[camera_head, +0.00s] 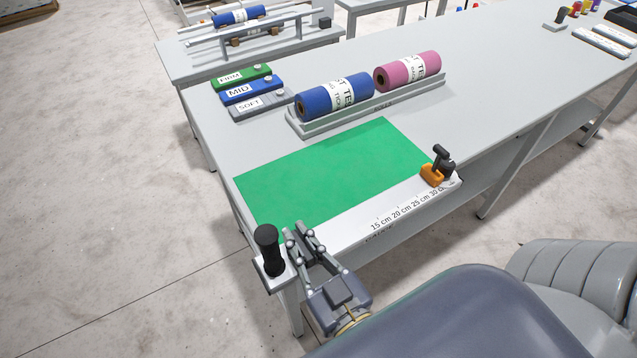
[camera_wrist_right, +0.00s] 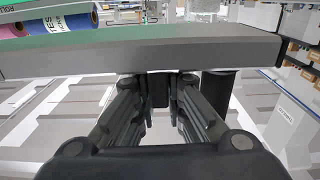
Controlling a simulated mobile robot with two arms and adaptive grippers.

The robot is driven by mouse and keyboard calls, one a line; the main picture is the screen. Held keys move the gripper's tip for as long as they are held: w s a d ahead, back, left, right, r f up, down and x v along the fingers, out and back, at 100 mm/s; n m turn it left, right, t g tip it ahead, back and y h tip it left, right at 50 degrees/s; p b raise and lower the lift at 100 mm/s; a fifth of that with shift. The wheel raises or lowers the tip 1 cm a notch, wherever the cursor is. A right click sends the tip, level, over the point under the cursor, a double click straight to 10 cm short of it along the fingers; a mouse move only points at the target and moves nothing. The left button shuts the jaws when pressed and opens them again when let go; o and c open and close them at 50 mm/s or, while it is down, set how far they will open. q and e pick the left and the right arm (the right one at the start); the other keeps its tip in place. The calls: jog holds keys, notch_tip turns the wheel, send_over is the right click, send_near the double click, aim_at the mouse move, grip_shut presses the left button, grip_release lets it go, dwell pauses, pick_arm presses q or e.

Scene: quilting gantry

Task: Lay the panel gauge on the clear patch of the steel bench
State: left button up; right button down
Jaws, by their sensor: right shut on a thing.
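The panel gauge (camera_head: 403,204) is a long pale strip with centimetre marks, along the front of the steel bench (camera_head: 213,138) in the head view. It has an orange slider (camera_head: 432,175) near its right end and a black upright knob (camera_head: 267,248) at its left end. My right gripper (camera_head: 301,236) is shut on the gauge near the left end, beside the knob. In the right wrist view the fingers (camera_wrist_right: 160,95) sit under a long grey bar; I cannot tell whether the gauge touches the bench. My left gripper is not in view.
A green mat (camera_head: 330,165) covers the bench just behind the gauge. Behind it a rack (camera_head: 380,115) carries a blue roll (camera_head: 335,97) and a pink roll (camera_head: 408,71). Green, blue and grey labelled blocks (camera_head: 250,90) lie to its left. Bare bench top extends to the upper right.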

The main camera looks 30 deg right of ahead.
jog(key=w, duration=0.2)
jog(key=w+d+p, duration=0.1)
jog(key=w, duration=0.2)
jog(key=w+d, duration=0.1)
jog(key=w, duration=0.1)
jog(key=shift+w+d+f, duration=0.1)
jog(key=shift+w+f, duration=0.05)
jog(key=shift+w, duration=0.05)
jog(key=w, duration=0.2)
jog(key=w+d+p, duration=0.1)
jog(key=w, duration=0.3)
jog(key=shift+w+d+f+p, duration=0.3)
jog(key=shift+w+d+f, duration=0.05)
jog(key=shift+d, duration=0.05)
jog(key=shift+w+f, duration=0.1)
jog(key=shift+w, duration=0.1)
jog(key=shift+w+d, duration=0.2)
jog(key=shift+w, duration=0.3)
jog(key=shift+f, duration=1.8)
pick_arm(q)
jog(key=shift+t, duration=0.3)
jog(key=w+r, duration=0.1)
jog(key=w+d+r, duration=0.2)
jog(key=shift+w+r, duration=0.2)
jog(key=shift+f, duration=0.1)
pick_arm(e)
jog(key=shift+f, duration=0.1)
